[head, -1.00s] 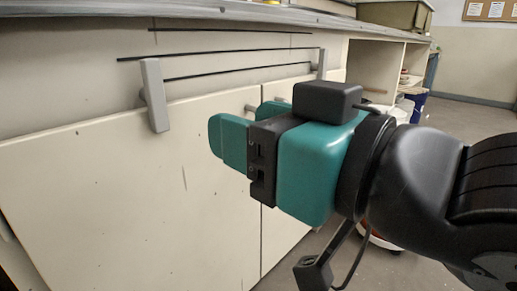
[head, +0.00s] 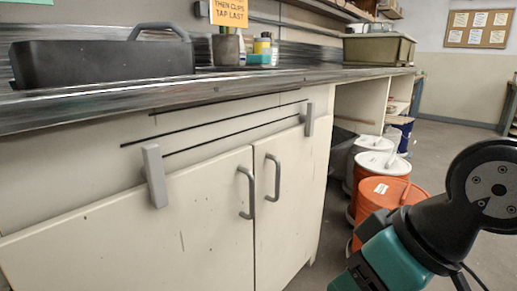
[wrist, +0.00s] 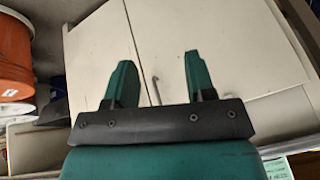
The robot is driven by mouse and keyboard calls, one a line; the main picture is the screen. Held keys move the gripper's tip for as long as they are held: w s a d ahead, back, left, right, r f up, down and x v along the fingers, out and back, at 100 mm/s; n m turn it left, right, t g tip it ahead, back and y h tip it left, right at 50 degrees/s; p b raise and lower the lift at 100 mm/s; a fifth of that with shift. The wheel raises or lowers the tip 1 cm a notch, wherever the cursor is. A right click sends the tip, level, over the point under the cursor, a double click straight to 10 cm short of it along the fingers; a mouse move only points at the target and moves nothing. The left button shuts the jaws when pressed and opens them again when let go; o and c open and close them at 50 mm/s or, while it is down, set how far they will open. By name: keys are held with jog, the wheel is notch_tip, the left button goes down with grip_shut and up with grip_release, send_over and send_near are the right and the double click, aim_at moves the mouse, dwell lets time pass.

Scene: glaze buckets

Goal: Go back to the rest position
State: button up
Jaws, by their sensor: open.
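My gripper shows in the wrist view (wrist: 158,82) with its two teal fingers apart and nothing between them. Beyond the fingers are the cream cabinet doors (wrist: 225,45), apart from them as far as I can see. In the head view only part of my teal gripper body shows at the bottom right edge; its fingertips are out of frame there. The cabinet (head: 110,240) stands to its left, with two grey bar handles and two grey clips at its upper edge.
The worktop (head: 100,100) holds a black tote (head: 100,62), small jars, and an olive bin (head: 378,48).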

jog(key=s+d+r+g+p, duration=0.3)
jog(key=r, duration=0.1)
notch_tip(320, 180, up, 36)
jog(key=p, duration=3.6)
jog(key=shift+s+h, duration=0.2)
jog(key=shift+h, duration=0.1)
jog(key=shift+d, duration=0.1)
